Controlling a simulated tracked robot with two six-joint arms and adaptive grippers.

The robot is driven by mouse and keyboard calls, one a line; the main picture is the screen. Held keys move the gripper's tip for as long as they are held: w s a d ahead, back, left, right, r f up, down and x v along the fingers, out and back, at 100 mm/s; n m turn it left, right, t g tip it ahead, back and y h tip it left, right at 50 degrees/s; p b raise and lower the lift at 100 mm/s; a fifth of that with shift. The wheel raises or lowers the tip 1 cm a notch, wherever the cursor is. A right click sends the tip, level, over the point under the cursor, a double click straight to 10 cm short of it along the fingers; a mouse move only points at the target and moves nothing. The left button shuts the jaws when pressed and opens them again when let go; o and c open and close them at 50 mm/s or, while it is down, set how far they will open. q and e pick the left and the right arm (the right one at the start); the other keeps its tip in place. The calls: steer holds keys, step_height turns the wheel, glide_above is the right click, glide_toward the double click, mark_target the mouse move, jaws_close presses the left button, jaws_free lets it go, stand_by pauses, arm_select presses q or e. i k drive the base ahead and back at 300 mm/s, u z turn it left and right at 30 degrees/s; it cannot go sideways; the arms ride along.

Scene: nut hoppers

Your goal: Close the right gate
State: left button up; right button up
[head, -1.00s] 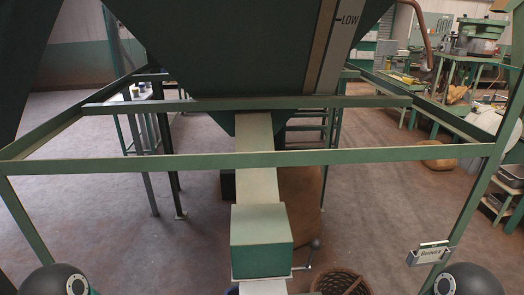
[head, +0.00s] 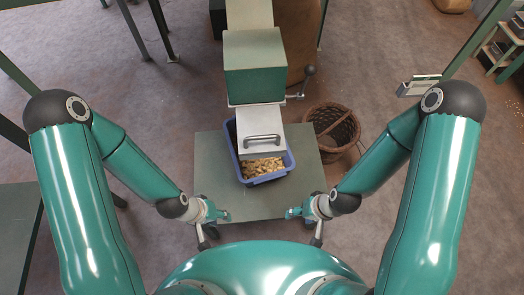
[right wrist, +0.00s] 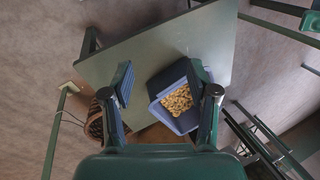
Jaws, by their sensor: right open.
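One gate shows, in the head view: a pale metal plate with a bar handle (head: 262,139), at the mouth of the green chute box (head: 254,68). A lever with a dark knob (head: 308,71) sticks out from the box's right side. Below the plate, a blue bin (head: 287,159) holds tan nuts (head: 262,166); both also show in the right wrist view. My left gripper (head: 222,216) is low and left of the bin, its jaws too small to judge. My right gripper (head: 292,213) is below and right of the bin, open and empty in the right wrist view (right wrist: 162,75).
The bin stands on a grey-green cart top (head: 215,170). A wicker basket (head: 335,124) is on the floor to the right. A small sign holder (head: 417,86) hangs on the green frame rail (head: 470,45). The floor left of the cart is mostly clear.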

mark_target(260, 134)
steer(key=z, duration=0.8)
steer(key=k, duration=1.65)
steer(key=u, duration=0.35)
steer(key=i, duration=1)
